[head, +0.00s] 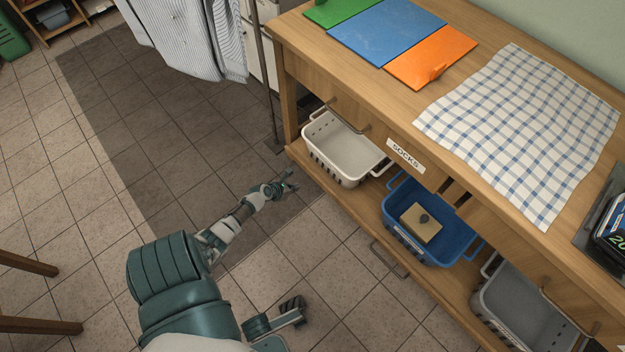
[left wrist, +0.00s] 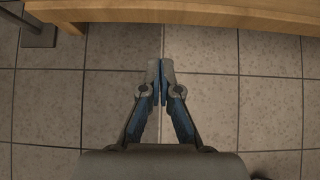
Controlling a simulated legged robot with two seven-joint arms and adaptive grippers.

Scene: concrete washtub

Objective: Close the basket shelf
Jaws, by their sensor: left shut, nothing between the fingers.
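The basket shelf (head: 299,150) is the low wooden board under the table, with a metal handle (head: 388,260) on its front. It carries a white basket (head: 338,154), a blue basket (head: 405,240) and a grey basket (head: 490,318). I cannot tell how far out it stands. My left gripper (head: 290,181) is low over the floor, in front of the shelf's left end and apart from it. In the left wrist view, the left gripper (left wrist: 160,66) is shut and empty, below a wooden edge (left wrist: 190,13).
The wooden table (head: 381,106) above has handles on its front, a "SOCKS" label (head: 405,156), coloured folders (head: 385,35) and a checked cloth (head: 525,125). A striped cloth (head: 190,40) hangs at the back.

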